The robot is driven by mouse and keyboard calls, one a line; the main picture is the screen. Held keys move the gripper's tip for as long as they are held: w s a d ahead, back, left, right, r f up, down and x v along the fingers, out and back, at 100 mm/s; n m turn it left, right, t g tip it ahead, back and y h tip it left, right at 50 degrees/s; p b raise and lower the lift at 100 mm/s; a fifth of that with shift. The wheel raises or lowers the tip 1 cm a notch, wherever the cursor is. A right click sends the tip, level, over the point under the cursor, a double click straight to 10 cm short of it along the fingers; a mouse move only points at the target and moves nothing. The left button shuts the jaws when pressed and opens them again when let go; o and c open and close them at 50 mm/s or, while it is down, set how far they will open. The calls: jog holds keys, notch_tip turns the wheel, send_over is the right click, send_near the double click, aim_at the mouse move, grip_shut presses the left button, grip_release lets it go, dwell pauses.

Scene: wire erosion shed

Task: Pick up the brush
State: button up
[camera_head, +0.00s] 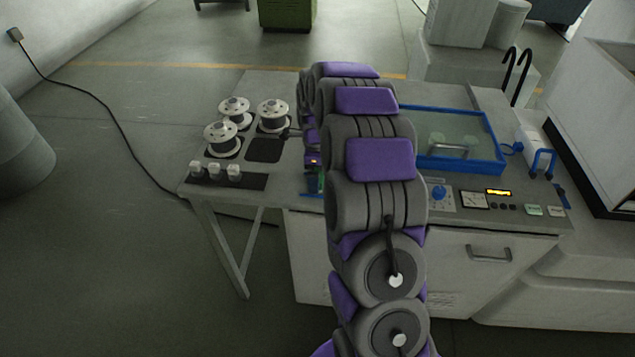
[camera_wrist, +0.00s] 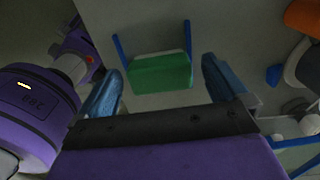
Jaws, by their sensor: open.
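A green block-shaped piece (camera_wrist: 160,73), which looks like the brush, sits between two thin blue uprights in the wrist view. I cannot make out bristles. A small green part (camera_head: 321,184) also shows beside my arm in the head view, mostly covered by it. My gripper (camera_wrist: 163,66) is open, with one blue-grey finger on each side of the green piece in the picture. Nothing is held. I cannot tell how far the fingers are from it. In the head view my arm hides the gripper.
The grey bench (camera_head: 268,88) carries several wire spools (camera_head: 221,137) at left. A blue-rimmed tank (camera_head: 457,170) and a control panel (camera_head: 490,203) lie right of my arm. A white machine (camera_head: 598,120) stands at far right. Floor at left is mostly open, crossed by a black cable (camera_head: 125,150).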

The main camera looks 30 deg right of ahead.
jog(key=shift+f, duration=0.75)
jog(key=shift+r, duration=0.1)
jog(key=c, duration=1.1)
jog(key=shift+r, duration=0.1)
jog(key=shift+r, duration=0.5)
notch_tip(320, 180, up, 3)
jog(key=shift+f+p, duration=0.1)
jog(key=shift+p, duration=0.6)
jog(key=s+a+p, duration=0.1)
jog(key=s, duration=0.4)
jog(key=s+a, duration=0.2)
jog(key=s, duration=0.3)
jog(key=s+a+r+p, duration=0.1)
jog(key=s, duration=0.4)
jog(key=shift+s+a+p, duration=0.2)
jog(key=shift+p, duration=0.15)
